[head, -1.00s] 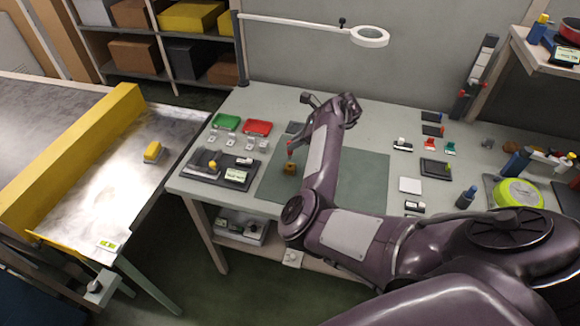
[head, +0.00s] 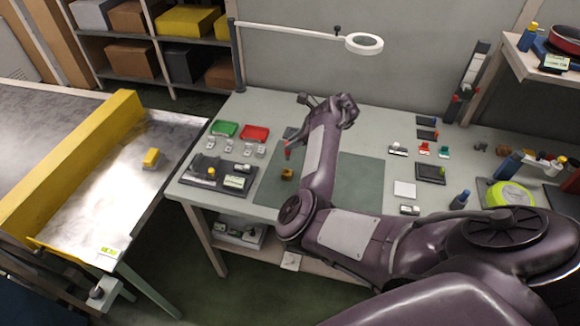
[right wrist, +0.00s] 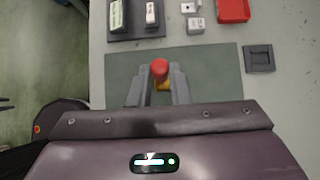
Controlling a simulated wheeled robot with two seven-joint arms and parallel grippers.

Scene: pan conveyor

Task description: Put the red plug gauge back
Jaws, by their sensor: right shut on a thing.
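My right gripper (right wrist: 160,88) is shut on the red plug gauge (right wrist: 160,68), whose red end shows between the fingers in the right wrist view. In the head view the red gauge (head: 287,144) is held above the green mat (head: 358,182). A small brass-yellow block (head: 287,174) stands on the mat below it, with a gap between them. The block also shows partly behind the gauge in the right wrist view (right wrist: 163,86). A dark square holder (right wrist: 258,58) with a recess, seemingly empty, lies beside the mat. My left gripper is not in view.
A green tray (head: 224,129), a red tray (head: 255,133) and a dark fixture tray (head: 203,183) stand left of the mat. A ring lamp (head: 364,43) hangs over the bench. Several small items lie to the right. A conveyor with a yellow guard (head: 85,150) is at the left.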

